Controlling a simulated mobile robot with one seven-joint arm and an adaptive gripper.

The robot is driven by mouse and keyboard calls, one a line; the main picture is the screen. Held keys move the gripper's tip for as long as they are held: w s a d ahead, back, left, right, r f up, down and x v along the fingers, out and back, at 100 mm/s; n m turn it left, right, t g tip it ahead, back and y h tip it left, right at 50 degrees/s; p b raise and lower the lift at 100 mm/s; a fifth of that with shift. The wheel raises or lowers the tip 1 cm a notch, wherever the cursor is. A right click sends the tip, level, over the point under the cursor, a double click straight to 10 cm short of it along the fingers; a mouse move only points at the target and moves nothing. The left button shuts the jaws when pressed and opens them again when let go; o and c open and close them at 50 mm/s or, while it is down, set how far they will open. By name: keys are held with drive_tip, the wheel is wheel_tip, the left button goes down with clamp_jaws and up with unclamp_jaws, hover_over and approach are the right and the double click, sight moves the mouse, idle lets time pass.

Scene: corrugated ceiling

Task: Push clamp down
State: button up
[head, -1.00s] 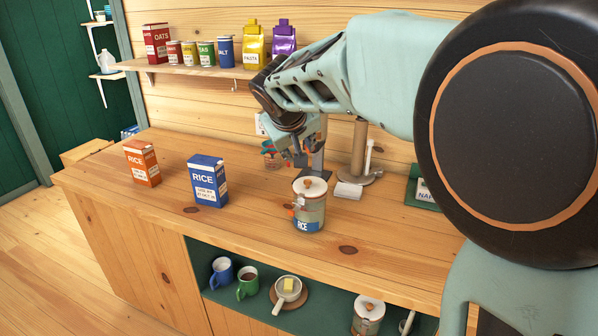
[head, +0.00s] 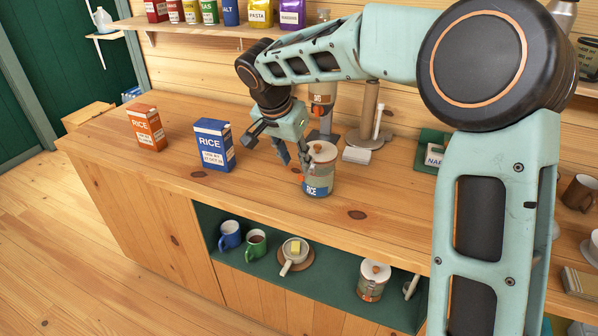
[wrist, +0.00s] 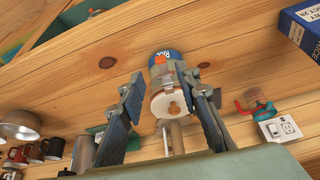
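The rice jar (head: 318,185) stands upright on the wooden counter, with a white lid and an orange knob. It also shows in the wrist view (wrist: 160,72), between and beyond my fingers. My gripper (head: 278,147) is just left of the jar in the head view, fingers spread and pointing down. In the wrist view my gripper (wrist: 164,90) is open with nothing held. I cannot tell whether the right finger touches the clamp.
An orange rice box (head: 147,128) and a blue rice box (head: 214,145) stand to the left. A paper-towel holder (head: 369,112) and a small white block (head: 357,155) are behind the jar. Mugs and another jar (head: 373,281) sit in the shelf below. The counter's front is clear.

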sight(300, 177)
drive_tip(key=x, duration=0.6)
drive_tip(key=shift+w+d+f, duration=0.1)
drive_tip(key=shift+w+f, duration=0.05)
drive_tip(key=shift+f, duration=0.1)
clamp_jaws()
